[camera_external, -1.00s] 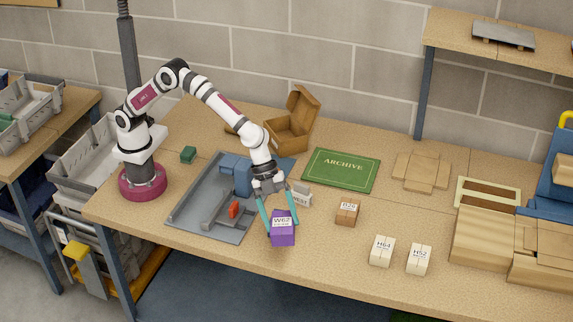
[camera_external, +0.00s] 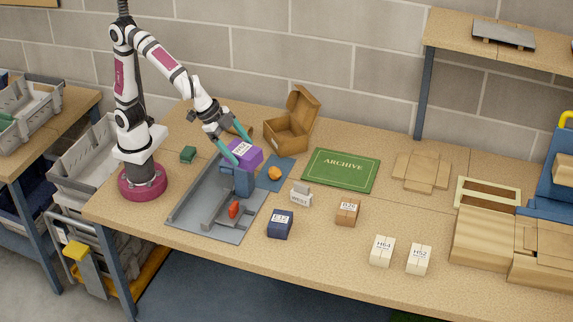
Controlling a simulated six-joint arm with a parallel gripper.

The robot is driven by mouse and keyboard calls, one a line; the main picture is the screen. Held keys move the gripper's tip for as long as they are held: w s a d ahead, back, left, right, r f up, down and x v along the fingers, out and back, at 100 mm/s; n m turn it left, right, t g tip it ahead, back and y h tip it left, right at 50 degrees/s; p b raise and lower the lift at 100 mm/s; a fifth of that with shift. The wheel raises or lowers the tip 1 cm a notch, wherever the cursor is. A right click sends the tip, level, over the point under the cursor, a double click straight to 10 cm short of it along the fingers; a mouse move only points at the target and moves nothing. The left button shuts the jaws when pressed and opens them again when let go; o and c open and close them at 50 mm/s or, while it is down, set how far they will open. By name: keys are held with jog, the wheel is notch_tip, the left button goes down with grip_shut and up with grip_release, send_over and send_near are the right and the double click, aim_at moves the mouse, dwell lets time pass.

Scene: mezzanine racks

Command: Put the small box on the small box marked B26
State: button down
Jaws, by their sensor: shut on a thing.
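My gripper (camera_external: 243,149) is shut on a small purple box (camera_external: 249,157) with a white label on top. It holds the box tilted, over the back part of the grey fixture near its blue block. The small brown box marked B26 (camera_external: 347,212) sits upright on the table to the right of the gripper, with nothing on top. The gripper and purple box are well apart from it.
A dark blue box (camera_external: 280,226), a small grey labelled block (camera_external: 301,195) and two cream boxes, H64 (camera_external: 382,252) and H52 (camera_external: 419,260), stand nearby. An open carton (camera_external: 290,130) and green archive mat (camera_external: 341,170) lie behind. The grey fixture (camera_external: 190,215) is at left.

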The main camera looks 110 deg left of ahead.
jog(key=w+d+f+m+h, duration=0.3)
jog(key=w+d+f+m, duration=0.3)
jog(key=w, duration=0.3)
jog(key=w+d+f+m+g+h, duration=0.1)
jog(key=w+d+f+m+h, duration=0.2)
jog(key=w+d+f+m, duration=0.4)
jog(key=w, duration=0.3)
jog(key=shift+w+d+f+h, duration=0.15)
jog(key=shift+w+f+h, duration=0.1)
jog(key=shift+f+h, duration=0.1)
send_near(327, 261)
jog(key=shift+w+d, duration=0.8)
jog(key=shift+w, duration=0.2)
notch_tip(327, 261, down, 3)
jog(key=shift+f, duration=0.2)
grip_release()
